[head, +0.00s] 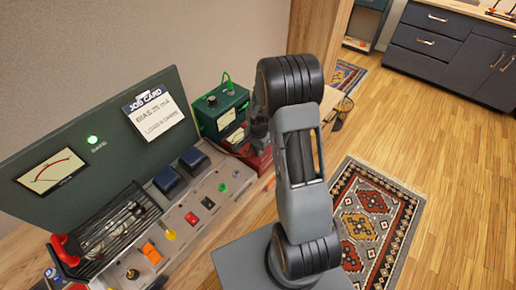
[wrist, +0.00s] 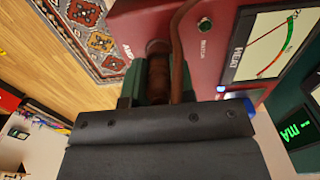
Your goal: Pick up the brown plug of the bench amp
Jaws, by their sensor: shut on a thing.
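The brown plug (wrist: 158,75) is in the wrist view, upright in the picture between the green fingers of my gripper (wrist: 158,88). My gripper is shut on it. A brown cable (wrist: 177,40) runs beside the plug across a red panel. The plug's far end lies close against the red unit (wrist: 215,15); I cannot tell whether it is seated in a socket. In the head view the plug and fingertips are hidden behind my arm.
The red unit also shows in the head view (head: 262,162), partly behind my arm. A green meter box (head: 220,110) stands beside it. A large green panel (head: 95,140) with a job card (head: 157,115) is at left. A patterned rug (head: 370,225) lies on open wooden floor.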

